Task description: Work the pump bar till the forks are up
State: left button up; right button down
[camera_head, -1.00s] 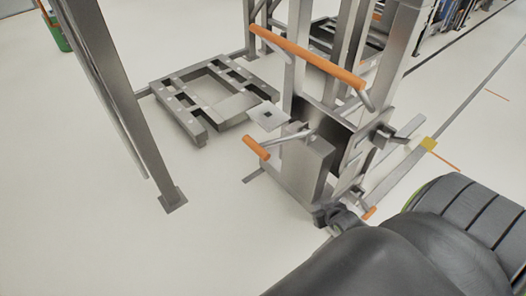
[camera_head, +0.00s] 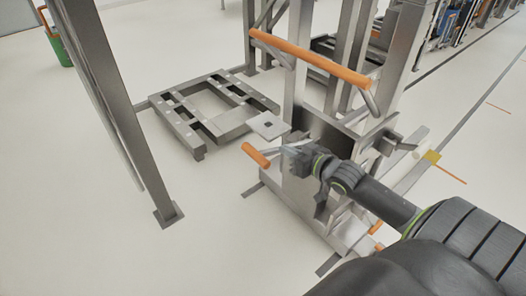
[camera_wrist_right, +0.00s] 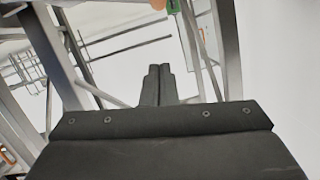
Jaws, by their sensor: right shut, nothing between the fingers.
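The pump bar is a short metal lever with an orange grip (camera_head: 256,155), sticking out to the left from the lifter's grey body (camera_head: 300,195). In the head view my right gripper (camera_head: 287,151) is over the lever's metal part, just right of the orange grip; I cannot tell whether it touches. Its fingers are shut with nothing between them, and in the right wrist view they meet (camera_wrist_right: 158,85). The forks cannot be made out, as the mast and body stand in front. My left gripper is out of view.
The lifter's long orange push handle (camera_head: 310,58) crosses above my right gripper. A low grey frame (camera_head: 205,112) lies on the floor at the left. A steel post (camera_head: 115,110) stands nearer. A green bin (camera_head: 58,45) is at the far left. Floor at lower left is clear.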

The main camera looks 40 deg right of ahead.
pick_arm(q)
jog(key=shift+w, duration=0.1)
pick_arm(e)
jog(key=shift+w, duration=0.1)
jog(key=b, duration=0.4)
send_over(263, 156)
jog(key=f, duration=0.2)
jog(key=shift+w+d+f, duration=0.35)
jog(key=shift+d, duration=0.05)
jog(key=shift+s+a+f, duration=0.1)
jog(key=shift+s+f, duration=0.05)
jog(key=shift+f, duration=0.6)
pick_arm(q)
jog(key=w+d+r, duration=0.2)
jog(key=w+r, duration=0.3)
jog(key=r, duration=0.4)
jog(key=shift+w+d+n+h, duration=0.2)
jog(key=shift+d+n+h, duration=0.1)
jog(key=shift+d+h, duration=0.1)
pick_arm(e)
jog(key=shift+a+f, duration=0.2)
jog(key=shift+f, duration=0.9)
jog(key=shift+s, duration=0.1)
